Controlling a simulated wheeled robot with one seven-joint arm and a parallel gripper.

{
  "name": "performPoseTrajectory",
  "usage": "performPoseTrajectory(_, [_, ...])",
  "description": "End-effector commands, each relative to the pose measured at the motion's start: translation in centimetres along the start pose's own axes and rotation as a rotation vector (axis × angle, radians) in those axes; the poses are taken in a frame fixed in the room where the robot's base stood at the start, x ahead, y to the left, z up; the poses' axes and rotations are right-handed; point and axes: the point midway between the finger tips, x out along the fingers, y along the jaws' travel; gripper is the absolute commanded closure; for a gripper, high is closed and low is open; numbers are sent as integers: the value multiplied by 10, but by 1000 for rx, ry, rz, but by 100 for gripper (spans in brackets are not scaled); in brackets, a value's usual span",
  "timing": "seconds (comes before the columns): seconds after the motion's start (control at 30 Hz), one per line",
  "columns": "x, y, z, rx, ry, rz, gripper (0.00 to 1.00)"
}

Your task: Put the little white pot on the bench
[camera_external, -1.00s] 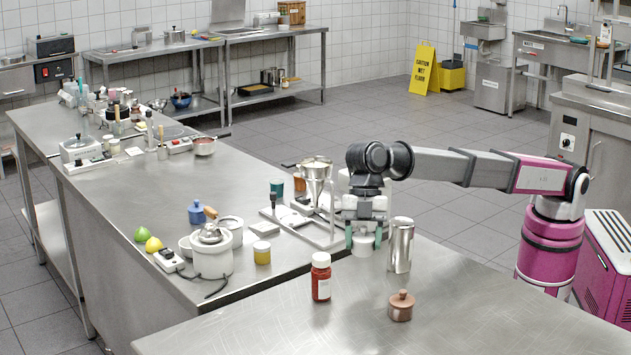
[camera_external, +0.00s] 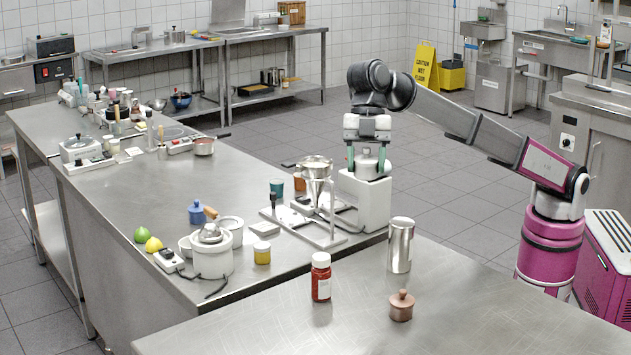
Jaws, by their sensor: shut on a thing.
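The little white pot (camera_external: 368,164) is between the fingers of my gripper (camera_external: 367,166), which is shut on it. The greenish fingertips press the pot from its left and right sides. The pot shows just over the top of a white box-like appliance (camera_external: 366,205); I cannot tell from this view how much space lies between them. The steel bench (camera_external: 250,318) in the foreground is below and in front of the gripper.
A steel funnel on a stand (camera_external: 316,185) is left of the gripper. The near bench's right part is clear.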

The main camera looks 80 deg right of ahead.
Motion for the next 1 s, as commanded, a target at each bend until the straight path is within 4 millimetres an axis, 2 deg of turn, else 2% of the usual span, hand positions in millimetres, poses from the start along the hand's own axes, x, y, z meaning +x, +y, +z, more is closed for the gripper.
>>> performPoseTrajectory(0.03, [-9, 1, -5, -1, 1, 0, 100])
performPoseTrajectory(0.3, [-32, 1, -15, -1, 1, 0, 100])
performPoseTrajectory(0.67, [-44, 34, 16, 70, 0, 31, 100])
performPoseTrajectory(0.87, [-56, 64, 44, 134, -1, 59, 100])
performPoseTrajectory(1.0, [-68, 91, 71, 193, -2, 86, 100])
